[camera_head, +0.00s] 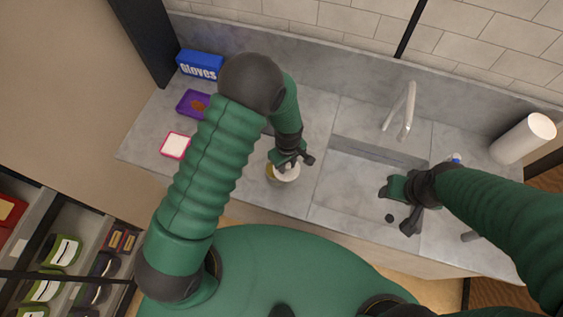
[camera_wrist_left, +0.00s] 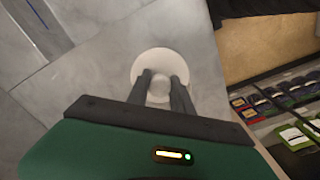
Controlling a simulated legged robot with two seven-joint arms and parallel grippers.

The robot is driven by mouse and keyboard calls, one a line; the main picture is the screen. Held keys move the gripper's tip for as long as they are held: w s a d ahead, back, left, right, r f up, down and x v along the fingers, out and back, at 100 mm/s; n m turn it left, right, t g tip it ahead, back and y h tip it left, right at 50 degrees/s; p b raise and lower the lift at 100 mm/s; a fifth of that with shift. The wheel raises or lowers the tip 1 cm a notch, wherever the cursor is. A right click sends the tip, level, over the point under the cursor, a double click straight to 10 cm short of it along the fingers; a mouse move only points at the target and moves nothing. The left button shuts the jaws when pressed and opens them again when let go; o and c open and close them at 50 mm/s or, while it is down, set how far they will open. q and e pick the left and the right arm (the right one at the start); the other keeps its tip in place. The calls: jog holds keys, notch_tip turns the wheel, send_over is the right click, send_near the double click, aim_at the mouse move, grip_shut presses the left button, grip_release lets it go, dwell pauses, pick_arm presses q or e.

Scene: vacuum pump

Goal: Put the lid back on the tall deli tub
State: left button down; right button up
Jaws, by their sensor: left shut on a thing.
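My left gripper (camera_wrist_left: 162,85) is shut on the knob of a round white lid (camera_wrist_left: 143,67). The lid's disc spreads out around and below the fingertips in the left wrist view. In the head view my left gripper (camera_head: 287,166) points down at a pale round tub (camera_head: 284,180) near the counter's front edge, with some yellowish colour at its left side. The gripper and lid cover part of the tub, and I cannot tell whether the lid touches its rim. My right gripper (camera_head: 396,206) is open and empty above the sink.
A blue gloves box (camera_head: 200,66), a purple tray (camera_head: 193,103) and a pink-edged white item (camera_head: 175,145) are at the counter's left. The sink (camera_head: 345,192) with its faucet (camera_head: 403,110) is right of the tub.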

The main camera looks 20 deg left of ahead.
pick_arm(q)
jog(key=shift+d, duration=0.2)
jog(key=shift+a, duration=0.45)
jog(key=shift+a+f, duration=0.1)
jog(key=shift+a, duration=0.8)
jog(key=shift+d, duration=0.5)
jog(key=shift+a, duration=0.6)
jog(key=shift+a+f, duration=0.1)
jog(key=shift+a, duration=0.3)
jog(key=shift+d, duration=0.45)
jog(key=shift+a+f, duration=0.15)
jog(key=shift+a, duration=0.4)
pick_arm(e)
jog(key=shift+a, duration=0.8)
